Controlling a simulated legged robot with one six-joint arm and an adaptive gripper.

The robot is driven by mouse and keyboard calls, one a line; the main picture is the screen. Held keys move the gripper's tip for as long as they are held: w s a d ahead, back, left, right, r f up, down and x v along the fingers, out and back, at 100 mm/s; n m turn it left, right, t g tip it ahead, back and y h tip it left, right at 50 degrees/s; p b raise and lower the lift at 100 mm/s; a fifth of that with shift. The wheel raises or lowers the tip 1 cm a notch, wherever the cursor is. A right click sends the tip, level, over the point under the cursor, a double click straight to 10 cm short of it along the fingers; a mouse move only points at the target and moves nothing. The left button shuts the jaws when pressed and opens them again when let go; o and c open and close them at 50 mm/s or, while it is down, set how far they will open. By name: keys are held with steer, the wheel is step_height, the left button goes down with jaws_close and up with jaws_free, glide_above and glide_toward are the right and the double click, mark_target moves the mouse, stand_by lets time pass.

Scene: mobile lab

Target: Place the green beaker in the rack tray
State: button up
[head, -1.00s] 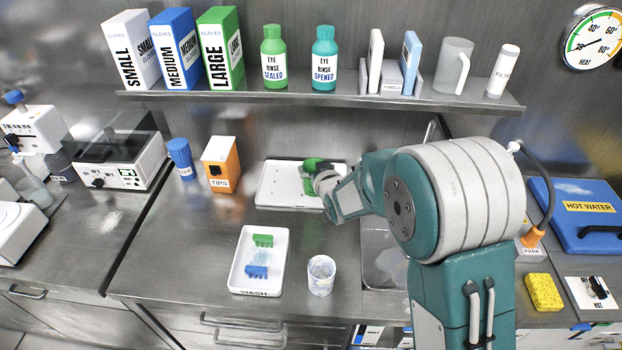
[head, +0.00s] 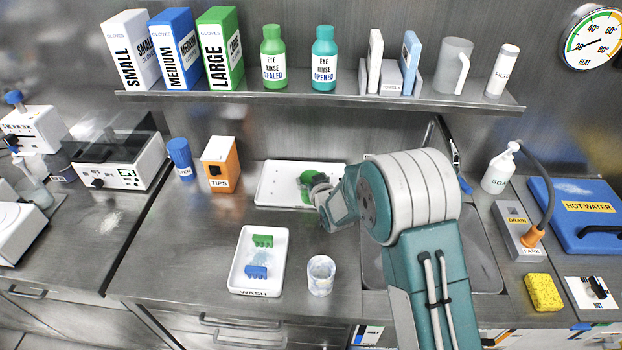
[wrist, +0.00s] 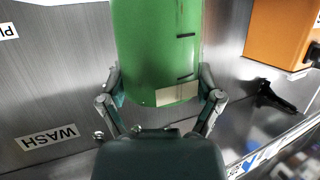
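The green beaker (head: 310,177) is at the white tray (head: 268,187) at the back of the counter, which I take to be the rack tray. In the wrist view the beaker (wrist: 158,50) fills the top middle, with a pale label patch and dark marks. My gripper (head: 316,189) has its fingers (wrist: 160,92) on either side of the beaker and appears closed on it. The gripper partly hides the beaker in the head view. I cannot tell whether the beaker's base touches the tray.
A wash tray (head: 236,272) holding small green and blue pieces stands in front, beside a clear beaker (head: 321,274). An orange tips box (head: 221,165) and blue bottle (head: 180,158) stand left of the back tray. The sink (head: 482,262) lies right. A loaded shelf (head: 330,97) hangs above.

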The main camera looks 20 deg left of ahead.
stand_by(0.4)
steer(key=v, duration=1.2)
steer(key=shift+r, duration=0.1)
steer(key=s+d+r+m+g+h, duration=0.1)
steer(key=s+d+r+m+h, duration=0.15)
steer(key=d+r, duration=0.55)
steer(key=s+d+r+m+g+h, duration=0.1)
steer(key=s+d+r+h, duration=0.3)
steer(key=d, duration=0.6)
steer(key=s+d+r+m+g, duration=0.1)
steer(key=s+d+r, duration=0.1)
steer(key=s, duration=0.4)
steer(key=s+d+r+m+g+h, duration=0.1)
steer(key=s+d+r+g, duration=0.1)
steer(key=s+d, duration=0.2)
steer(key=s+d+r+m+g, duration=0.1)
steer(key=s+d, duration=0.2)
steer(key=s, duration=0.7)
steer(key=shift+d+r, duration=0.25)
steer(key=shift+r, duration=0.15)
